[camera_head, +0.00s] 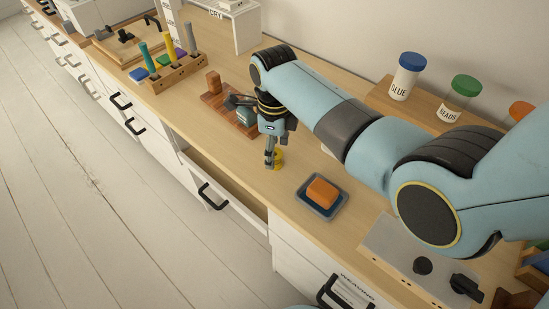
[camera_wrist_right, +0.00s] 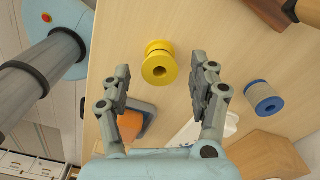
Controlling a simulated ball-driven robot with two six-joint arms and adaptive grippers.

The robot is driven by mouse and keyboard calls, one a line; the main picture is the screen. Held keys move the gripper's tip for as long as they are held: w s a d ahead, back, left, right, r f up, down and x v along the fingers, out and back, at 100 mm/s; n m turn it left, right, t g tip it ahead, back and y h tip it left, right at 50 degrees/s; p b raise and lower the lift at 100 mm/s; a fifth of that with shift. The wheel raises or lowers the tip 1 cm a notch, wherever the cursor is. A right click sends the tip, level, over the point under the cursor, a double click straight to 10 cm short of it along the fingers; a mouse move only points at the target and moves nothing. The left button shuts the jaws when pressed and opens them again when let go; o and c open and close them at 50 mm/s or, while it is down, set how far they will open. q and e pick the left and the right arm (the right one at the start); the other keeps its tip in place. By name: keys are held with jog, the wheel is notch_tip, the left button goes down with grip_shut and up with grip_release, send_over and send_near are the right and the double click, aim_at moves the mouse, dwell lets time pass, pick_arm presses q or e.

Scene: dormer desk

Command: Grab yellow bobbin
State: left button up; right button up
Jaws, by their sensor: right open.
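The yellow bobbin (camera_wrist_right: 159,66) stands on the desk in the right wrist view, ahead of and between the two fingers. I cannot tell from these views whether a finger touches the bobbin. My left gripper is not in view.
A blue bobbin (camera_wrist_right: 263,98) stands near the right finger. An orange block (camera_head: 322,192) sits in a dark tray (camera_head: 305,203) on the desk. A wooden board (camera_head: 231,121) lies behind the gripper. An open drawer (camera_head: 222,178) juts out at the desk's front edge.

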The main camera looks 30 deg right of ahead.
notch_tip(320, 180, down, 2)
jog(key=shift+f, duration=0.25)
jog(key=c, duration=1)
jog(key=shift+r, duration=0.1)
jog(key=shift+r+p, duration=0.5)
notch_tip(320, 180, up, 4)
jog(key=p, duration=0.4)
jog(key=shift+s+f, duration=0.1)
jog(key=shift+s, duration=0.05)
jog(key=shift+s+a+r+p, duration=0.65)
jog(key=shift+s+r+p, duration=0.35)
jog(key=shift+s+p, duration=0.75)
jog(key=shift+s+a+r+p, duration=0.7)
jog(key=shift+s+r+p, duration=0.3)
jog(key=shift+s+p, duration=0.7)
jog(key=shift+s+a+r+p, duration=0.65)
jog(key=shift+s+r+p, duration=0.35)
jog(key=shift+s+p, duration=0.75)
